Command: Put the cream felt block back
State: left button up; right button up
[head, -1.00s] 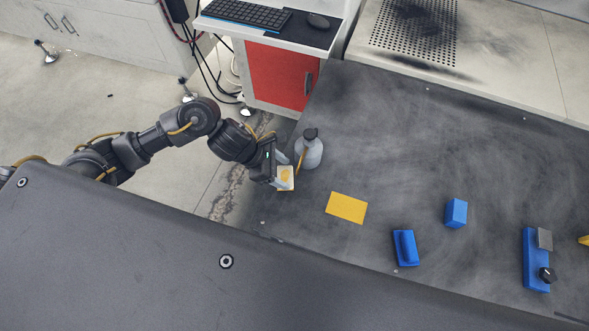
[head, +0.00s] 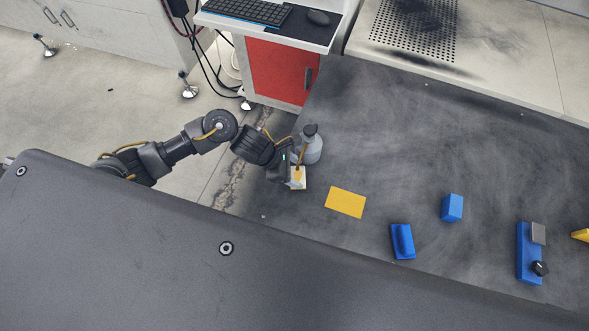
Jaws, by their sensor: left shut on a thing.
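My left gripper (head: 297,176) comes in from the left and is shut on the cream felt block (head: 300,185). The block is small and pale, with a yellowish patch partly covered by the fingers. It is at the left end of the dark worktop, just in front of a grey bottle. I cannot tell whether it touches the worktop. A flat yellow rectangle (head: 345,202) lies on the worktop to the right of the block, apart from it. My right gripper is not in view.
The grey bottle (head: 311,148) with a dark cap stands close behind my left gripper. A blue piece with a raised grip (head: 402,242), a blue block (head: 452,208) and a blue fixture with a black knob (head: 524,262) are to the right.

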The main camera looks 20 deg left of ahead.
pick_arm(q)
jog(key=shift+f, duration=0.15)
jog(key=o, duration=0.7)
jog(key=shift+c, duration=0.2)
jog(key=shift+r, duration=0.35)
jog(key=b+v, duration=0.1)
jog(key=v, duration=1)
jog(key=shift+s+a+r, duration=0.15)
jog(key=shift+a+r, duration=0.1)
jog(key=shift+a, duration=0.05)
